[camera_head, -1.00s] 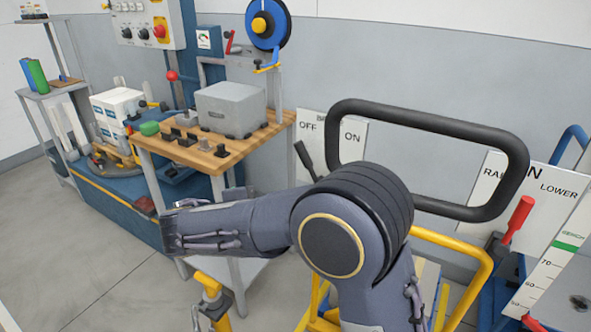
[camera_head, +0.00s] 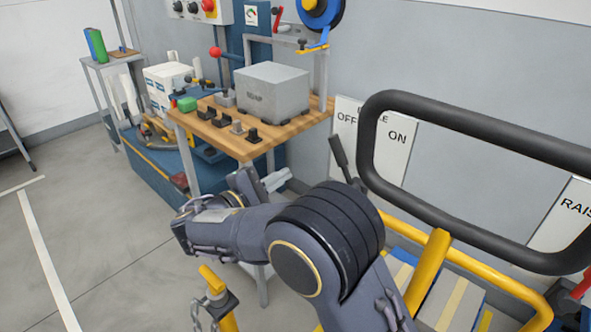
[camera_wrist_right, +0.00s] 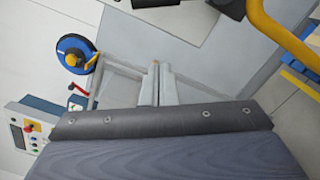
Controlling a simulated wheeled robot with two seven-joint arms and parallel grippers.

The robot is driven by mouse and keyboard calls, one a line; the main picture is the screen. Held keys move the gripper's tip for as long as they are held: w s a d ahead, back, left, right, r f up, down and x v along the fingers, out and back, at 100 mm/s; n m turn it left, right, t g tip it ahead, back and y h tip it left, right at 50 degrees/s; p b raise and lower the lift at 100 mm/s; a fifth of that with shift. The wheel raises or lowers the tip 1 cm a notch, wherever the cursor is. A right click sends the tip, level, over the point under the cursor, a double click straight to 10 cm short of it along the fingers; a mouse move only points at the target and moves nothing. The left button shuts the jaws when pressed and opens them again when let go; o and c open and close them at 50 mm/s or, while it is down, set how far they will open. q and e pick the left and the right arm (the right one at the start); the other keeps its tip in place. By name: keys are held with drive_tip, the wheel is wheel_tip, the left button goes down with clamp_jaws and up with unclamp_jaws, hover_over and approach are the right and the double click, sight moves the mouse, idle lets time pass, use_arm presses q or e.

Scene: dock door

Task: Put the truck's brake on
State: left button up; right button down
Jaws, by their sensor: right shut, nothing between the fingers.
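The brake sign (camera_head: 398,140) stands against the wall, with "OFF" on its left and "ON" on its right. The brake's black lever (camera_head: 342,158) stands before the sign's left part and leans towards the OFF side. My right arm folds across the front in the head view. Its gripper (camera_head: 276,181) is to the left of the lever and apart from it. In the right wrist view the gripper's two grey fingers (camera_wrist_right: 158,84) are together and hold nothing. My left gripper is not in view.
The truck's black handle loop (camera_head: 480,228) rises right of the lever, above yellow frame bars (camera_head: 428,270). A wooden-topped bench (camera_head: 222,132) with a grey box (camera_head: 272,92) stands behind my right gripper. A yellow post (camera_head: 222,300) with a chain stands in front. Floor at left is clear.

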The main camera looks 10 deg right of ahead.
sight(343, 164)
drive_tip(key=w+d+r, duration=0.2)
drive_tip(key=d, duration=0.7)
drive_tip(key=shift+w+d+b, duration=0.4)
drive_tip(key=shift+b, duration=0.05)
drive_tip(key=shift+s+d+r+m+b, duration=0.15)
drive_tip(key=shift+r+m+b, duration=0.1)
drive_tip(key=shift+m+b, duration=0.15)
drive_tip(key=shift+s, duration=0.1)
drive_tip(key=s+d+r+m+b, duration=0.2)
drive_tip(key=s+d+m+b, duration=0.4)
drive_tip(key=m+b, duration=0.5)
drive_tip(key=shift+s+r+m+b, duration=0.15)
drive_tip(key=shift+s+m+b, duration=0.45)
drive_tip(key=shift+b, duration=1.4)
